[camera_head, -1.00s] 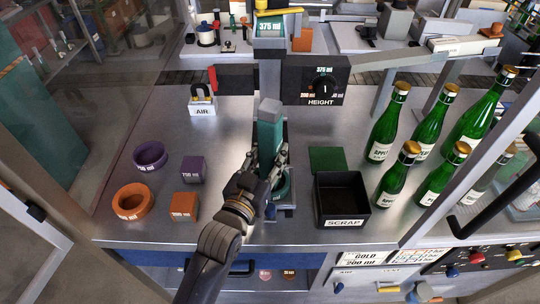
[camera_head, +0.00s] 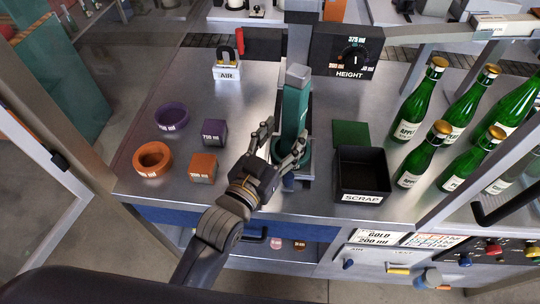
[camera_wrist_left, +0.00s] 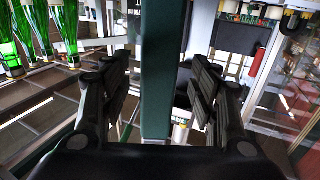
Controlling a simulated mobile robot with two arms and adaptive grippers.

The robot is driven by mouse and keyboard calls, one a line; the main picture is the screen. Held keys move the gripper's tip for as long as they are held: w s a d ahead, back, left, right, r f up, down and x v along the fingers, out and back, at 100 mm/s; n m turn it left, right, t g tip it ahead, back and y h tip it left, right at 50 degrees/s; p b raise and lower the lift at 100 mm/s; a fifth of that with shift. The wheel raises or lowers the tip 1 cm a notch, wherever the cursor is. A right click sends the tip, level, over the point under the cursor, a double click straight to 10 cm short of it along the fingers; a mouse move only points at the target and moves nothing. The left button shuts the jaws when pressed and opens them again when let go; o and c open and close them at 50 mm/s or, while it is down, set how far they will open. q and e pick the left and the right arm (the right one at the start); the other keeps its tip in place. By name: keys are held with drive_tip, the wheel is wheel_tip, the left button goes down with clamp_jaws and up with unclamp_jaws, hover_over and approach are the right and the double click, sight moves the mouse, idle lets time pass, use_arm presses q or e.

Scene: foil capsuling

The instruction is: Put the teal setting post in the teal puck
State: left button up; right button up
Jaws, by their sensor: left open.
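The teal setting post (camera_head: 294,113) is a tall teal block with a grey top. It stands nearly upright, with its lower end at the teal puck (camera_head: 276,152), a round ring partly hidden by my fingers. Whether the post is fully seated cannot be seen. My left gripper (camera_head: 284,134) is open, its fingers spread on the near side of the post. In the left wrist view, the post (camera_wrist_left: 159,70) stands between the two open fingers with a gap on each side. My right gripper is not in view.
A black scrap bin (camera_head: 362,172) and green square (camera_head: 350,134) are to the right, with several green bottles (camera_head: 419,106) beyond. Purple ring (camera_head: 171,117), purple block (camera_head: 214,132), orange ring (camera_head: 153,159) and orange block (camera_head: 203,168) are left. The height dial (camera_head: 354,54) is behind.

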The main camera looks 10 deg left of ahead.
use_arm(q)
drive_tip(key=b+v, duration=0.1)
drive_tip(key=v, duration=0.6)
idle(0.5)
